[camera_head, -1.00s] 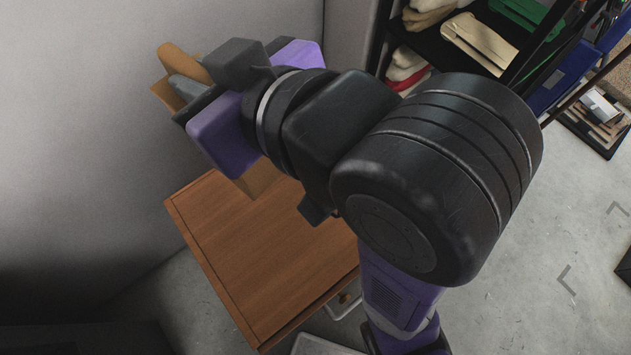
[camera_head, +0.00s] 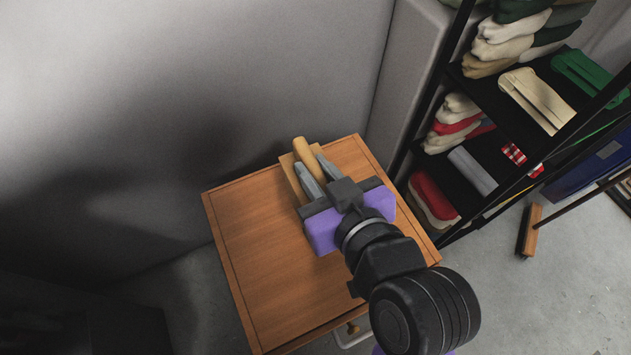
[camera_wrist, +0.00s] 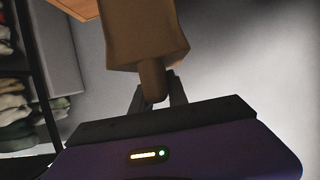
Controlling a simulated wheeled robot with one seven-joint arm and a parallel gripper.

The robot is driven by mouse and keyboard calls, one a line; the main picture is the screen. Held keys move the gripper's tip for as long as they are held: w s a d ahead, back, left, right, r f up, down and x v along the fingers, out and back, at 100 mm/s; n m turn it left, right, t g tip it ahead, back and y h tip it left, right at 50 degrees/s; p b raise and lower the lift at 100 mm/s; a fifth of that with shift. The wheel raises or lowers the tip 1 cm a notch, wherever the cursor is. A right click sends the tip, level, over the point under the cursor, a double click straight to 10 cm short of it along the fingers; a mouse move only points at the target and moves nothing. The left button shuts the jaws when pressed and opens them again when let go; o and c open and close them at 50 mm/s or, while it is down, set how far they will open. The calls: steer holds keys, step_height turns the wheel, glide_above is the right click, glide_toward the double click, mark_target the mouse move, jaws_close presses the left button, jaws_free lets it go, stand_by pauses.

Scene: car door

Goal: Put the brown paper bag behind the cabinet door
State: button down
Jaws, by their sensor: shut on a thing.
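The brown paper bag (camera_head: 303,153) is in my gripper (camera_head: 318,170), above the back part of the wooden cabinet's top (camera_head: 265,260). In the wrist view the bag (camera_wrist: 146,35) fills the upper middle, and its narrow end sits between the fingers of my gripper (camera_wrist: 157,92). The gripper is shut on that end. I cannot tell whether the bag touches the cabinet top. A pale front with a round knob (camera_head: 352,328) shows at the cabinet's lower front edge; my arm and the top hide most of it.
A grey wall (camera_head: 150,110) stands behind and left of the cabinet. A black shelf rack (camera_head: 478,140) with folded cloths is close on the right. Bare floor (camera_head: 540,300) lies to the lower right, and a dark block (camera_head: 90,320) stands at the lower left.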

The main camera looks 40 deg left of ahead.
steer(key=shift+f, duration=2.4)
steer(key=shift+f, duration=0.15)
steer(key=c, duration=1.3)
jaws_free()
steer(key=shift+r, duration=0.2)
